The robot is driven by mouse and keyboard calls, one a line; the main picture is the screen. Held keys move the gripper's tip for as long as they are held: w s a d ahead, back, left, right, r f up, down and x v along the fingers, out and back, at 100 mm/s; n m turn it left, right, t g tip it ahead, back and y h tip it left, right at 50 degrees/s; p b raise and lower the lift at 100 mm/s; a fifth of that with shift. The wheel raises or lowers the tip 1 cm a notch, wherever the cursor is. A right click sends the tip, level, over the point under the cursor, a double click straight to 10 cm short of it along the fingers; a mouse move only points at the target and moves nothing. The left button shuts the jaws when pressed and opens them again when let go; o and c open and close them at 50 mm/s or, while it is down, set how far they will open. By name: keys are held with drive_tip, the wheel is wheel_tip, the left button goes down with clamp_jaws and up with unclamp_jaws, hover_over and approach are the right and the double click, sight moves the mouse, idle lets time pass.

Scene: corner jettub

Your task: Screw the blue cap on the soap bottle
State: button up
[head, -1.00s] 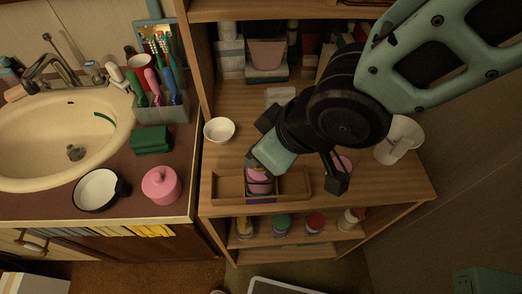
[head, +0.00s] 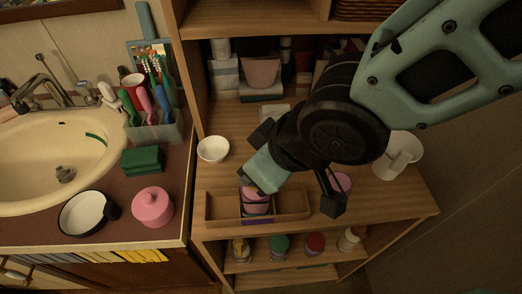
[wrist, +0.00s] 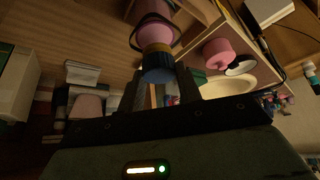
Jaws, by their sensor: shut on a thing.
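The soap bottle (head: 256,204) is pink with dark bands and stands in a shallow wooden tray (head: 291,206) on the shelf unit. My gripper (head: 256,184) is above the bottle, pointing down at its top. In the wrist view, the blue cap (wrist: 158,67) sits between my fingers, in line with the pink bottle (wrist: 153,32), with a yellowish band between them. My gripper is shut on the blue cap. The cap is hidden by the gripper in the head view. I cannot tell how tightly the cap is seated.
A white bowl (head: 213,149) stands left of my gripper, and a white cup (head: 398,156) stands to the right. A pink object (head: 342,182) is partly hidden behind my gripper. The counter at left holds a pink lidded jar (head: 153,207), a black-handled pan (head: 84,213) and a green sponge (head: 143,160).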

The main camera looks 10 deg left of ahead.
drive_tip(key=shift+s+m+t+b, duration=0.1)
drive_tip(key=shift+m+t+b, duration=0.6)
drive_tip(key=shift+b, duration=3.45)
drive_tip(key=shift+f+m+h+b, duration=0.1)
drive_tip(key=shift+m+h+b, duration=0.3)
drive_tip(key=shift+m+b, duration=0.85)
drive_tip(key=shift+s+a+m+t+h+b, duration=0.1)
drive_tip(key=shift+m+t+h+b, duration=0.35)
drive_tip(key=shift+b, duration=1.45)
drive_tip(key=shift+m+b, duration=0.35)
drive_tip(key=shift+m, duration=0.05)
drive_tip(key=shift+m+b, duration=0.3)
drive_tip(key=shift+b, duration=0.15)
drive_tip(key=shift+m+h+b, duration=0.3)
drive_tip(key=shift+h+b, duration=0.05)
drive_tip(key=shift+b, duration=0.05)
drive_tip(key=shift+a+f+m+t+h+b, duration=0.1)
drive_tip(key=shift+m+t+h+b, duration=0.2)
drive_tip(key=shift+m+b, duration=0.35)
drive_tip(key=shift+a+m+h+b, duration=0.1)
drive_tip(key=shift+m+h+b, duration=0.35)
drive_tip(key=shift+m, duration=0.6)
drive_tip(key=shift+m+t+h, duration=0.25)
drive_tip(key=shift+m+h, duration=0.1)
drive_tip(key=shift+m, duration=0.35)
